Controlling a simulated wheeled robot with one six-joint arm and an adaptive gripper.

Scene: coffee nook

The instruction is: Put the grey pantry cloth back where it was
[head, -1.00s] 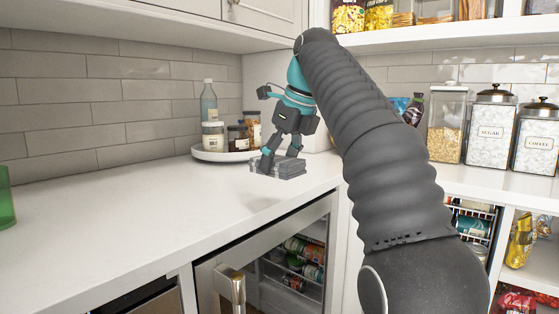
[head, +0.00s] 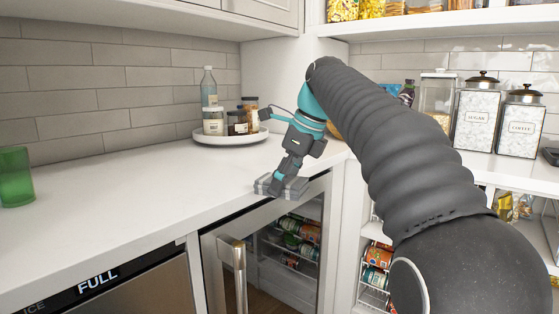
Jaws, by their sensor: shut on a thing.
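The grey pantry cloth (head: 294,188) is a folded grey bundle at the front edge of the white counter (head: 120,205), above the open fridge door. My gripper (head: 279,180) is shut on the cloth from above, tilted down to the left. Whether the cloth touches the counter or hangs just above it, I cannot tell. My fingers hide part of the cloth.
A round white tray (head: 230,138) with a bottle and jars stands behind my gripper. A green glass (head: 15,177) is at the far left.

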